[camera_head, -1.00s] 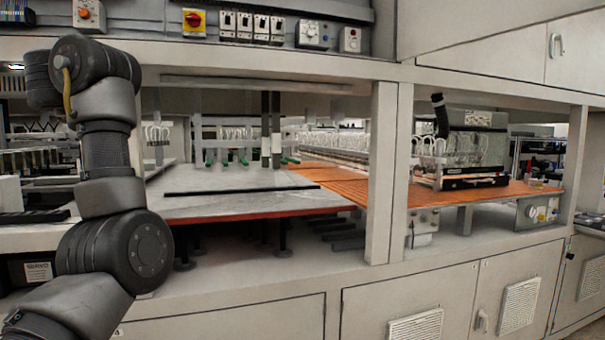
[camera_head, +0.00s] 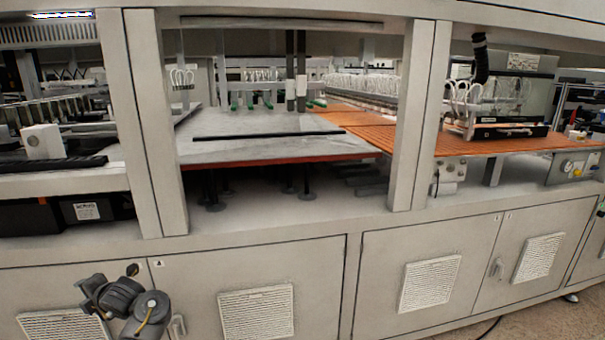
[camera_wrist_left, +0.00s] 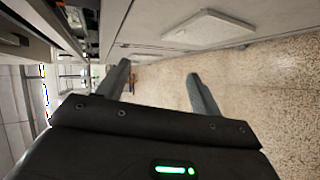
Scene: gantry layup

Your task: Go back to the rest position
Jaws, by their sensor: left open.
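My left gripper (camera_wrist_left: 158,72) shows in the left wrist view with its two grey fingers spread apart and nothing between them. Beyond the fingers are a speckled floor and a pale cabinet front. In the head view my left arm (camera_head: 125,302) is low at the bottom left, in front of the cabinet doors and below the work opening. Its fingers are too small to make out there. My right gripper is in neither view.
The machine's grey layup table (camera_head: 240,150) lies behind pale posts, with an orange slatted surface (camera_head: 360,128) to its right. Cabinet doors with vents (camera_head: 430,283) stand below. A black-based fixture (camera_head: 505,131) sits at the right. Open floor (camera_head: 540,300) shows at the lower right.

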